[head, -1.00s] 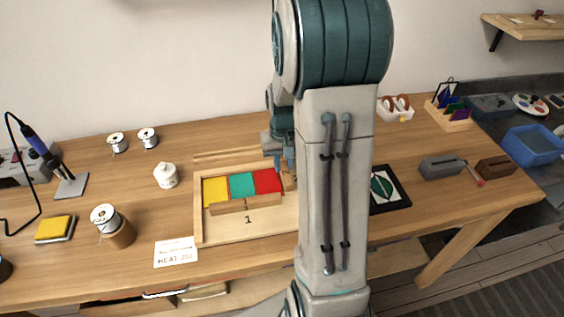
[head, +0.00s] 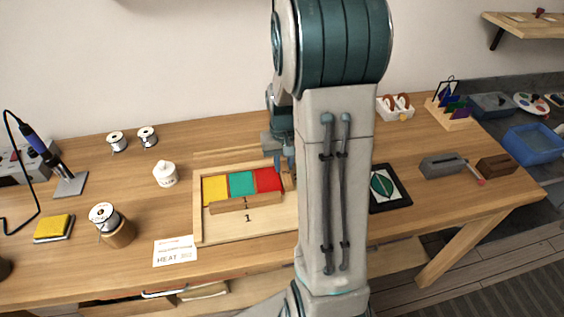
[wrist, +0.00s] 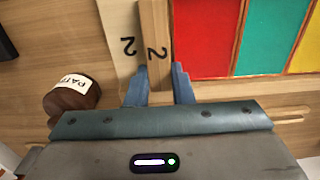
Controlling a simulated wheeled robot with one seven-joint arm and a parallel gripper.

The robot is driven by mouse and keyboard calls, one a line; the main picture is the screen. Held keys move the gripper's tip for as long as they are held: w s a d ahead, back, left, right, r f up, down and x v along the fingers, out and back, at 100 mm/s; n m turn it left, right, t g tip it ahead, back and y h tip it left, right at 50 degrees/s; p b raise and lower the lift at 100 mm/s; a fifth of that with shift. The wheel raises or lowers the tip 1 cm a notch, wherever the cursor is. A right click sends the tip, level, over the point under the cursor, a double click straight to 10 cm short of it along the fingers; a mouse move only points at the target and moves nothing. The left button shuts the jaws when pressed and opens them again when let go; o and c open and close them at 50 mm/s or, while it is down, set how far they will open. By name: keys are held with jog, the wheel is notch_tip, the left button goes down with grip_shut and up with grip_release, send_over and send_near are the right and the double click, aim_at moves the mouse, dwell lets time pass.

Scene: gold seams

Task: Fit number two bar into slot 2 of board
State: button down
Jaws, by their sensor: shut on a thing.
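The number two bar (wrist: 155,35) is a light wooden strip marked 2. In the wrist view it stands between the two blue fingers of my gripper (wrist: 160,76), which is shut on it. The bar lies along the edge of the red panel (wrist: 203,35), beside the 2 printed on the board (wrist: 126,75). I cannot tell whether it is fully seated in slot 2. In the head view my gripper (head: 284,166) is at the board's right end, and my arm hides much of that side. The number one bar (head: 245,204) lies along the front of the panels.
A brown round object with a paper label (wrist: 72,94) is close to my gripper in the wrist view. A leaf picture (head: 384,187) lies right of my arm.

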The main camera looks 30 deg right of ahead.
dwell(0.3)
jog(key=c, duration=0.7)
grip_release()
jog(key=shift+s+r+p, duration=0.1)
jog(key=shift+r+p, duration=2.5)
jog(key=shift+r, duration=0.95)
jog(key=s+a+r+n+t, duration=0.3)
jog(key=s+a+r, duration=0.8)
jog(key=s+a, duration=0.2)
jog(key=shift+s+r, duration=0.2)
jog(key=shift+s, duration=0.85)
